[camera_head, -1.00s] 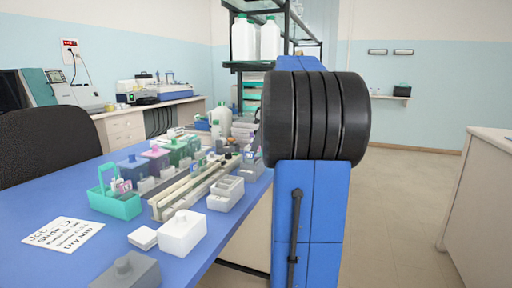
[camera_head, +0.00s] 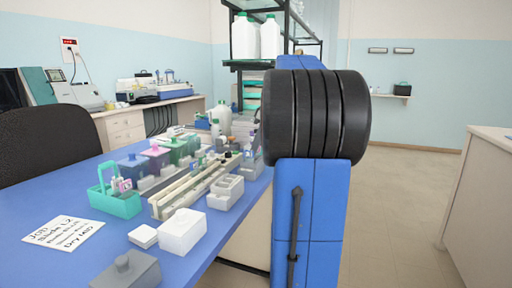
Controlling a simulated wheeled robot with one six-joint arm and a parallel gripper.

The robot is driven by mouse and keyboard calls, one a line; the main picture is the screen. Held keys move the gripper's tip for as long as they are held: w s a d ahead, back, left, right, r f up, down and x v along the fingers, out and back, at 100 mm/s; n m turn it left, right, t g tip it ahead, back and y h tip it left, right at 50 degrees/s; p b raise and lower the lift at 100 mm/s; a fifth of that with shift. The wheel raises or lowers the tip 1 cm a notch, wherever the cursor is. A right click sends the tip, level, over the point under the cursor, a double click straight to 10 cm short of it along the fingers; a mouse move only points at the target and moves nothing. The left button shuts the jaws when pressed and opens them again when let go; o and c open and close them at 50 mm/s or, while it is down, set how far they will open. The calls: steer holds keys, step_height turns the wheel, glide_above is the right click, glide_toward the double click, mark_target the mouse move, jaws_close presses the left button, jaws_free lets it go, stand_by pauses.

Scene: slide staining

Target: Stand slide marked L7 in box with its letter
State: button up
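My gripper is not in view; only my blue and black arm shows at the centre right. No slide marked L7 can be made out, and no box letter is readable. A teal carrier with a handle (camera_head: 117,205) holds small pink and white pieces, too small to identify. A white box (camera_head: 182,234) stands near the table's front edge with a flat white square piece (camera_head: 143,236) beside it. A grey lidded box with a knob (camera_head: 127,272) is at the bottom edge. A light-grey divided container (camera_head: 226,193) stands at the right edge.
A handwritten card (camera_head: 63,234) lies on the blue table (camera_head: 40,195). Blue-grey (camera_head: 133,168), pink (camera_head: 155,157) and green boxes stand behind long cream rails (camera_head: 188,193). Bottles crowd the back. A black chair (camera_head: 45,142) is at left.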

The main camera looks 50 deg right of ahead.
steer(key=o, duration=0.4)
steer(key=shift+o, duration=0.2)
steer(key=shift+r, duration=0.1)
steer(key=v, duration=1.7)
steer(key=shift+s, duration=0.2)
